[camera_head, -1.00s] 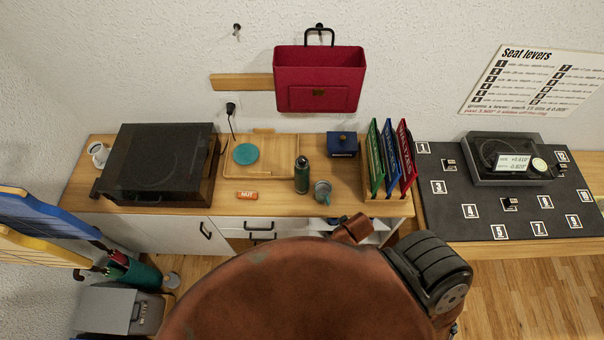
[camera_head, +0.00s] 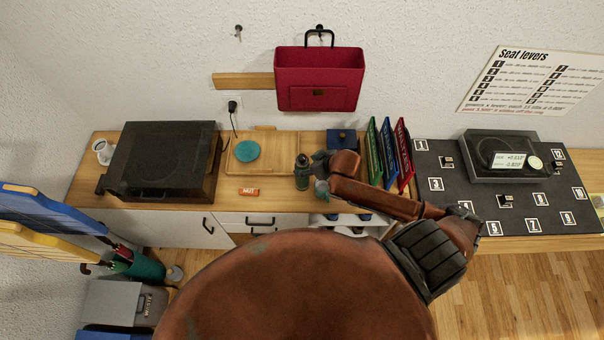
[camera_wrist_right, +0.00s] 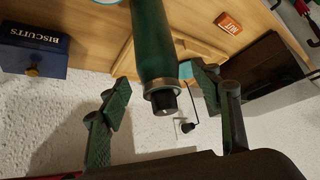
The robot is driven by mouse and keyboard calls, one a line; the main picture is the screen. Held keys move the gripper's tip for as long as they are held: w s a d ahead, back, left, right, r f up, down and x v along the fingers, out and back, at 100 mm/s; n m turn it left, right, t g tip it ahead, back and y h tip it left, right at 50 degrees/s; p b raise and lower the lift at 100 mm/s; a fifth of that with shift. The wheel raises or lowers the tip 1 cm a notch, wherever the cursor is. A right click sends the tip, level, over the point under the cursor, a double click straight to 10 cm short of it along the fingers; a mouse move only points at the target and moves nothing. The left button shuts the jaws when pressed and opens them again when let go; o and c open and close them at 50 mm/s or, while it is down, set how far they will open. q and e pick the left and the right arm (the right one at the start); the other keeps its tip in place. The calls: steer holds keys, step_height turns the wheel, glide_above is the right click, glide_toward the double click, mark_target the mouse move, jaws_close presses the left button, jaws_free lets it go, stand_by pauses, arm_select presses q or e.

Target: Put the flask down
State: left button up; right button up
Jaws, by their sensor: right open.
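The dark green flask (camera_head: 302,182) stands upright on the wooden counter (camera_head: 225,198), left of a grey mug (camera_head: 321,190) that my arm partly hides. It also shows in the right wrist view (camera_wrist_right: 152,42), its black cap pointing down in that inverted picture. My right gripper (camera_head: 312,163) is at the flask's upper end. In the wrist view my right gripper (camera_wrist_right: 165,105) is open, its two fingers apart on either side of the flask's capped end. A gap shows between each finger and the flask. My left gripper is out of view.
Left of the flask are an orange NUT bar (camera_head: 249,191) and a wooden tray (camera_head: 281,150) with a teal disc (camera_head: 246,151). A blue biscuits box (camera_head: 340,139) is behind, upright folders (camera_head: 404,150) to the right, a black turntable-like box (camera_head: 160,160) far left.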

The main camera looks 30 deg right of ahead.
steer(key=shift+w+d+r, duration=0.1)
steer(key=shift+w+r, duration=0.1)
steer(key=shift+w, duration=0.35)
steer(key=p+x, duration=0.1)
steer(key=x, duration=0.6)
steer(key=shift+w+r, duration=0.15)
steer(key=shift+w, duration=0.3)
jaws_close()
stand_by(0.6)
